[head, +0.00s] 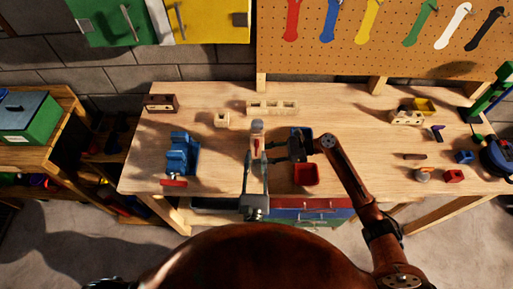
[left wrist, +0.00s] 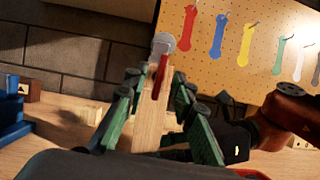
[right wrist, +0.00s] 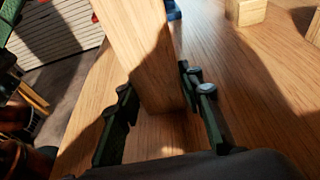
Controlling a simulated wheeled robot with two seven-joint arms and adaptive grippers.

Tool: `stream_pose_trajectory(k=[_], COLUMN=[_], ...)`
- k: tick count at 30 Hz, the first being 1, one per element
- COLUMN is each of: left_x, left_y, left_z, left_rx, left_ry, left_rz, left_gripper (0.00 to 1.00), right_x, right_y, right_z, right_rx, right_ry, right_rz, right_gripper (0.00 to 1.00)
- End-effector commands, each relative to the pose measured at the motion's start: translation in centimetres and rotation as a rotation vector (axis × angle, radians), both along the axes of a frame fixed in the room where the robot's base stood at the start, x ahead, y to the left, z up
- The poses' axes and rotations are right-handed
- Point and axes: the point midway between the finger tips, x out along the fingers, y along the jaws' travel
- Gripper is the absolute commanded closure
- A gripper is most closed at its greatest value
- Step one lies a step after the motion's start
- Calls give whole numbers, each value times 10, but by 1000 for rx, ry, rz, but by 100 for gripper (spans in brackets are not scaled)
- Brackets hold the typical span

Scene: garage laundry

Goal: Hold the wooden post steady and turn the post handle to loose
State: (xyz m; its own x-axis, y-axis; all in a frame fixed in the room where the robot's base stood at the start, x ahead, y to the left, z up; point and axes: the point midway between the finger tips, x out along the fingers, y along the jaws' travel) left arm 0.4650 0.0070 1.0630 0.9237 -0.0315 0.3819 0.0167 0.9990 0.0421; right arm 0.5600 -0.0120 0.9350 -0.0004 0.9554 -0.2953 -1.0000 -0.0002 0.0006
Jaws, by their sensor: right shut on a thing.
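The wooden post (left wrist: 153,120) stands upright on the workbench. It has a red handle (left wrist: 161,78) on its face and a round grey cap (left wrist: 162,44) on top. The handle points roughly along the post in the left wrist view; in the head view the handle (head: 256,144) shows small. My right gripper (head: 280,152) is shut on the lower post, with a finger on each side in the right wrist view (right wrist: 158,85). My left gripper (left wrist: 156,78) is open, its fingers on either side of the upper post and handle, with gaps showing. The head view hides most of the post.
A blue vise (head: 181,155) stands left on the bench (head: 222,165).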

Motion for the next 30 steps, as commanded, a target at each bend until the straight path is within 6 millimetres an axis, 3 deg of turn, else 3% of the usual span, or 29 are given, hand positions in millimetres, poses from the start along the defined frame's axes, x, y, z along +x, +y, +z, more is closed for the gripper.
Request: stream_pose_trajectory(k=[7, 18, 30], left_x=[28, 33, 33], left_y=[-1, -1, -1], left_z=[12, 13, 13], left_rx=[-1, 0, -1], left_ry=[0, 1, 1], left_rz=[1, -1, 0], left_gripper=[76, 76, 100], right_x=[0, 0, 0], right_y=[0, 0, 0], right_z=[1, 1, 1], right_rx=[1, 1, 1], right_ry=[-1, -1, -1], right_rz=[-1, -1, -1], right_gripper=[79, 79, 79])
